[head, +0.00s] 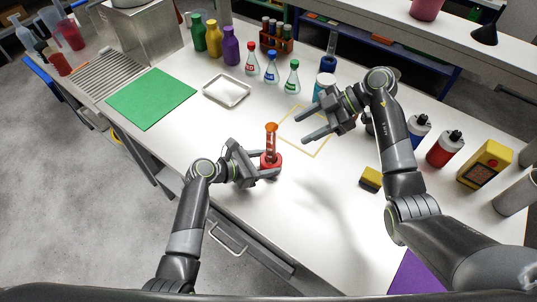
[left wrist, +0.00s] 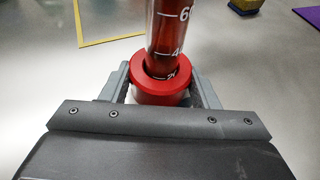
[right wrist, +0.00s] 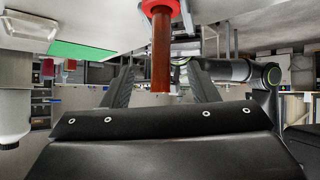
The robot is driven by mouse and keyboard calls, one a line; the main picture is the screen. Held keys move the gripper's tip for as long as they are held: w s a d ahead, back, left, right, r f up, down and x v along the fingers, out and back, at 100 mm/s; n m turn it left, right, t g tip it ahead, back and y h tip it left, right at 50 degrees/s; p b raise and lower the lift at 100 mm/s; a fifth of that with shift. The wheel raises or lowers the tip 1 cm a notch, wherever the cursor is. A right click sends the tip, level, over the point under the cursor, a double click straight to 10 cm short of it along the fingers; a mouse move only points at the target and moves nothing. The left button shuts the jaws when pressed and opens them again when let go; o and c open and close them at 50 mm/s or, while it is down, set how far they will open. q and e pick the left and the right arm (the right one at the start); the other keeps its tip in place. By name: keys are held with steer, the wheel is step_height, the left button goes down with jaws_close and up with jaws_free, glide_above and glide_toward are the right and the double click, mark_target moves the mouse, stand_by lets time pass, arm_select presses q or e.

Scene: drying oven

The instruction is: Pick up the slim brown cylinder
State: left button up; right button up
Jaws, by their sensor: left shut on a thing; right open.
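The slim brown cylinder (head: 271,140) is a clear graduated tube with brown-red contents and a red base (head: 269,161), standing upright near the table's front edge. My left gripper (head: 268,172) is shut on the red base, one finger on each side. The left wrist view shows the base (left wrist: 160,92) between the fingers and the tube (left wrist: 174,35) rising above it. My right gripper (head: 309,123) is open and empty, to the right of the tube and apart from it. In the right wrist view the tube (right wrist: 161,55) appears upside down, beyond the open fingers.
A yellow square outline (head: 318,150) marks the table below my right gripper. A yellow-black sponge (head: 371,179) lies to the right. Flasks (head: 271,70), a metal tray (head: 227,91) and a green mat (head: 150,99) lie farther back. The table left of the sponge is clear.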

steer(key=s+f+n+t+y, duration=0.1)
steer(key=n, duration=0.3)
steer(key=n+t+y, duration=0.3)
steer(key=n+t, duration=0.8)
steer(key=n, duration=1.1)
glide_toward(277, 135)
steer(key=shift+x, duration=5.8)
jaws_close()
